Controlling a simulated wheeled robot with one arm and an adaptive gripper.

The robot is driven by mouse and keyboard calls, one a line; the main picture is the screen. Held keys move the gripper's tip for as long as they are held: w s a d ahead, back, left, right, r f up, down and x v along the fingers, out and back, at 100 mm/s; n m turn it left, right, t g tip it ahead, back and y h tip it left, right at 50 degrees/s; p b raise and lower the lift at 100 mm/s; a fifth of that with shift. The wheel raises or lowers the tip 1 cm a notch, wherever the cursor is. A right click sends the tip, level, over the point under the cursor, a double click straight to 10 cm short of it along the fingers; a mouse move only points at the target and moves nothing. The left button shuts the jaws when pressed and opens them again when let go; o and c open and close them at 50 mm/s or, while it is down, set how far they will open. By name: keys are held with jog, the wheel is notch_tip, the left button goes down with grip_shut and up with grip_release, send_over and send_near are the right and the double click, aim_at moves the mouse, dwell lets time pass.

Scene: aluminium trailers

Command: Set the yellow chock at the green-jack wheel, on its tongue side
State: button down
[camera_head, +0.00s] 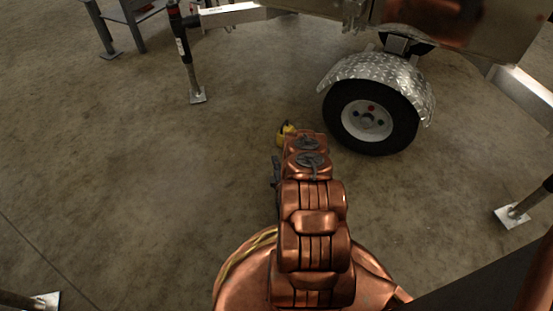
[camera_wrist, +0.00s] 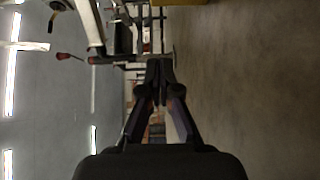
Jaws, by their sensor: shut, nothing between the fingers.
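The yellow chock (camera_head: 284,137) is on the floor to the left of the trailer wheel (camera_head: 367,118), on the side toward the pale tongue beam (camera_head: 233,14). My arm hides part of the chock. Floor shows between the chock and the tyre, so they look apart. The jack (camera_head: 188,60) by the tongue is dark with a flat foot; I see no green on it. In the wrist view my gripper (camera_wrist: 160,68) is shut and empty, its fingertips together. My arm hides the gripper in the head view.
A metal fender (camera_head: 378,72) covers the wheel's top. A support leg (camera_head: 520,210) stands at the right, and grey stand legs (camera_head: 118,25) at the top left. A yellow surface (camera_wrist: 183,2) is cut off in the wrist view; I cannot tell what it is.

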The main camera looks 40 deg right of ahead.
aim_at(277, 136)
jog(key=shift+x, duration=1.1)
jog(key=x, duration=0.7)
jog(key=shift+b, duration=0.3)
jog(key=shift+s+d, duration=0.3)
jog(key=shift+d, duration=0.65)
jog(key=shift+s+d, duration=0.3)
jog(key=shift+d, duration=0.65)
jog(key=shift+d, duration=0.15)
